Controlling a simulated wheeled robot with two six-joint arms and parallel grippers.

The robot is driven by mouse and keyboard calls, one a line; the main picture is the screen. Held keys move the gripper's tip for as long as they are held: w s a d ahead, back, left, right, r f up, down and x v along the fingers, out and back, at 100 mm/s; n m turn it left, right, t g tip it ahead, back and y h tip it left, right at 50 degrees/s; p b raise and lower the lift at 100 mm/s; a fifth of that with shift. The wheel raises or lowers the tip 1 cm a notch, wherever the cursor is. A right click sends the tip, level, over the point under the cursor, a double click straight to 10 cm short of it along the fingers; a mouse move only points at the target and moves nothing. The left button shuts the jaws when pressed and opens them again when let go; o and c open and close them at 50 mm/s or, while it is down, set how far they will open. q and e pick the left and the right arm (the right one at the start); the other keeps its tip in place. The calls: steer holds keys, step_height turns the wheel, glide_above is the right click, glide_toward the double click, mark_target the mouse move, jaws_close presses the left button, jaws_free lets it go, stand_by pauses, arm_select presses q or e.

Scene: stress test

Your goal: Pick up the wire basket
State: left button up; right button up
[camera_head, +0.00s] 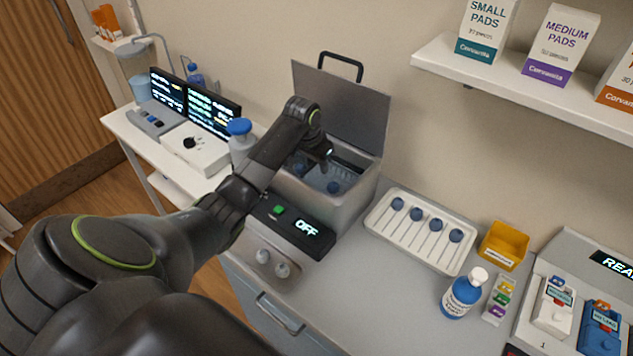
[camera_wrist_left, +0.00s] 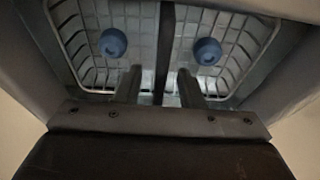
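The wire basket (camera_wrist_left: 262,62) sits inside an open metal box (camera_head: 345,205) whose lid (camera_head: 345,105) stands raised at the back. In the left wrist view it has pale wire walls, and a dark bar (camera_wrist_left: 165,45) runs across its middle. A round blue item (camera_wrist_left: 113,43) lies on one side of the bar and another (camera_wrist_left: 208,51) on the other. My left gripper (camera_head: 327,160) points down into the box opening. In the wrist view its fingers (camera_wrist_left: 158,86) are apart, on either side of the bar's line; contact cannot be told. My right gripper is out of view.
A panel reading OFF (camera_head: 307,227) is at the box's front. A white tray of blue-topped tools (camera_head: 400,240), a yellow bin (camera_head: 504,246) and a blue bottle (camera_head: 462,297) stand to the right. A pump bottle (camera_head: 240,140) is left of the box. A shelf (camera_head: 530,92) overhangs the right.

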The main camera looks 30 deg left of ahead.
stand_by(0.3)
arm_select(q)
jaws_close()
stand_by(0.5)
